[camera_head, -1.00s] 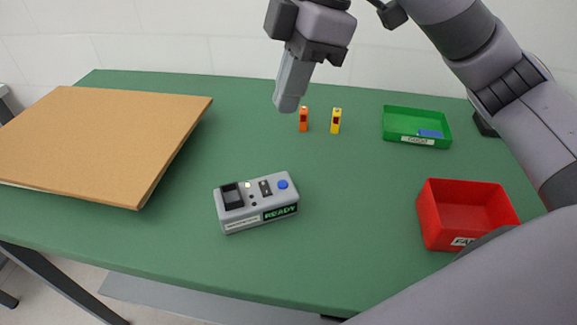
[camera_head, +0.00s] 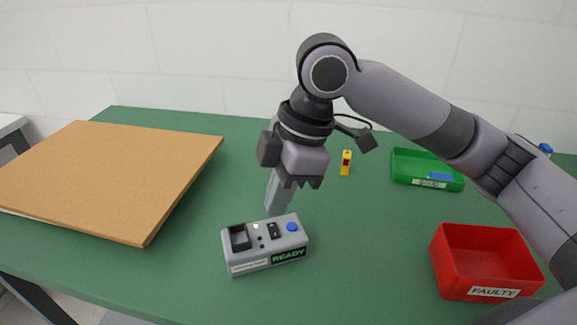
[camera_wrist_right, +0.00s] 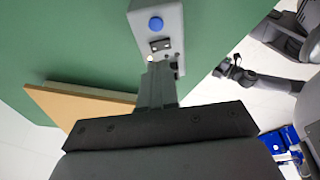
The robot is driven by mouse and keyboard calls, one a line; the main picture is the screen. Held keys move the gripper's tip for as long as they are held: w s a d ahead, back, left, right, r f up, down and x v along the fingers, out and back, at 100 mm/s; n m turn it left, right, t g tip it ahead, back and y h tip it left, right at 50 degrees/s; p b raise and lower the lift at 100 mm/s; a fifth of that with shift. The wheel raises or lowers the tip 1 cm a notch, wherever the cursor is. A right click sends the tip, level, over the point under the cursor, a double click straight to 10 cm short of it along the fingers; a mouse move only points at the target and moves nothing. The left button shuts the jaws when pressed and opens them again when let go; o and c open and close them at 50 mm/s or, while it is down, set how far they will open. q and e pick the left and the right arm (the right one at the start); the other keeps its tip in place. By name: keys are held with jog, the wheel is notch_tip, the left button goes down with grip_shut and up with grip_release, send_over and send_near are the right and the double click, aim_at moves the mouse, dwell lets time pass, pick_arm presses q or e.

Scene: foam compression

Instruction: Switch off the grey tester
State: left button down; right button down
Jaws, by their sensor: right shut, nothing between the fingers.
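The grey tester (camera_head: 240,266) sits on the green table, its front display lit with green READY. Its top carries a dark square recess (camera_head: 239,237), a small black switch (camera_head: 274,231) and a blue button (camera_head: 292,227). My right gripper (camera_head: 276,209) is shut and empty, pointing down at the tester's back edge, near the switch. In the right wrist view the shut fingers (camera_wrist_right: 157,72) reach toward the tester (camera_wrist_right: 174,20) and hide its lower part; the switch (camera_wrist_right: 160,45) shows just beyond them. Contact is unclear. A dark gripper-like part (camera_wrist_right: 230,68), probably my left gripper, shows small there.
A brown board (camera_head: 110,180) lies at the left. A yellow piece (camera_head: 346,162) stands behind my right gripper. A green GOOD tray (camera_head: 400,178) with a blue piece is at the right back, and a red FAULTY bin (camera_head: 447,275) at the right front.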

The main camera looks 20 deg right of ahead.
aim_at(273, 225)
jog(key=shift+w+d+f, duration=0.1)
jog(key=shift+w+f, duration=0.05)
jog(key=shift+f, duration=0.7)
jog(key=shift+w+f, duration=0.1)
jog(key=shift+f, duration=0.7)
